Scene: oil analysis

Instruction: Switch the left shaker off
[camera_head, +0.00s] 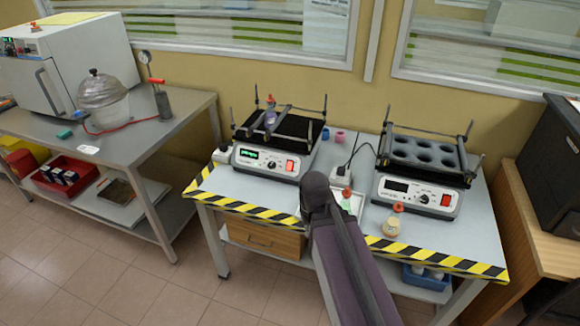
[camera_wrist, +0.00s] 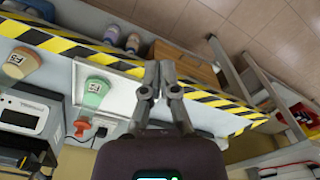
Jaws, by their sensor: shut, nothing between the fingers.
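The left shaker (camera_head: 265,161) stands at the back left of the striped table in the head view. Its display (camera_head: 249,154) glows green, and its red switch (camera_head: 291,165) is at the right of the front panel. A flask (camera_head: 270,117) sits among the bars on its top. The left shaker does not show clearly in the wrist view. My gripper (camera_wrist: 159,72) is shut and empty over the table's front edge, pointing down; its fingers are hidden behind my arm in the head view. It is in front of the left shaker, to its right, and apart from it.
The right shaker (camera_head: 416,196), display dark, stands at the right. A green flask (camera_wrist: 95,92) is at the white tray (camera_wrist: 120,107); a beige flask (camera_head: 392,222) stands near the front edge. Black cables and a socket block (camera_head: 341,174) lie between the shakers.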

